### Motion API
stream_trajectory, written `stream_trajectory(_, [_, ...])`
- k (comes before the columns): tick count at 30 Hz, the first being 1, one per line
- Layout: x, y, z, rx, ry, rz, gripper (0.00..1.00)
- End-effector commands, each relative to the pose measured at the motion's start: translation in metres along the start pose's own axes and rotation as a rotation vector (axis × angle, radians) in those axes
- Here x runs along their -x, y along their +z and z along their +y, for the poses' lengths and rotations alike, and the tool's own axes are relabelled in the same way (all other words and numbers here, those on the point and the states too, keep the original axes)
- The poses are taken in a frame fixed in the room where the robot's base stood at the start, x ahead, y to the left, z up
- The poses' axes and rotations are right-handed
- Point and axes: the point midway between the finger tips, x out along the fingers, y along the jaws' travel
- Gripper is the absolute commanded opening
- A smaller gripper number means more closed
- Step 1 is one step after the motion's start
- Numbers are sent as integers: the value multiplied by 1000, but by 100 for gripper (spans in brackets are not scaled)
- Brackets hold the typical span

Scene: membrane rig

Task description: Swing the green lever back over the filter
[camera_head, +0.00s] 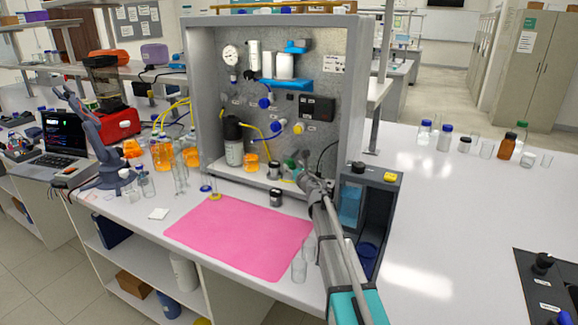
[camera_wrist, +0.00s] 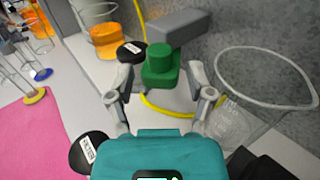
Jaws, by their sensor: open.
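A green lever piece (camera_wrist: 160,68) with a round knob on top stands near the back panel in the wrist view, below a grey block (camera_wrist: 187,25). My gripper (camera_wrist: 160,84) is open, with one finger on each side of the green piece and small gaps between. In the head view my gripper (camera_head: 300,167) reaches into the rig's floor, and the green part (camera_head: 290,164) shows only as a small patch beside it. A black-capped part (camera_wrist: 131,51) sits just left of the green piece. Another black cap with a white label (camera_wrist: 88,152) is at lower left; I cannot surely tell which is the filter.
A clear beaker (camera_wrist: 262,92) stands close on the right of my gripper. A yellow tube (camera_wrist: 165,110) curves around the green piece. The grey rig frame (camera_head: 350,100) encloses the area. A pink mat (camera_head: 235,233) lies in front. An orange-filled vessel (camera_wrist: 104,38) is at the left.

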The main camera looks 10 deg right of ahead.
Motion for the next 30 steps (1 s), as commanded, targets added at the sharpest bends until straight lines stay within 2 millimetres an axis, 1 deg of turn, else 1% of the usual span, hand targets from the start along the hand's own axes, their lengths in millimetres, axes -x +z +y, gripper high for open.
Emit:
stream_trajectory(1, [-8, 0, -1, 0, 0, 0, 68])
stream_trajectory(6, [-19, 0, -1, 0, 0, 0, 68])
stream_trajectory(18, [-21, 0, -1, 0, -1, 0, 68])
stream_trajectory(20, [-21, 0, -1, 0, -1, 0, 59])
stream_trajectory(21, [-21, 0, -1, 0, -1, 0, 51])
stream_trajectory(23, [-21, 0, -1, 0, -1, 0, 40])
stream_trajectory(27, [-21, 0, -1, 0, -1, 0, 14])
stream_trajectory(28, [-21, 0, -2, 0, -1, 0, 10])
stream_trajectory(30, [-21, 0, -1, 0, -2, 0, 10])
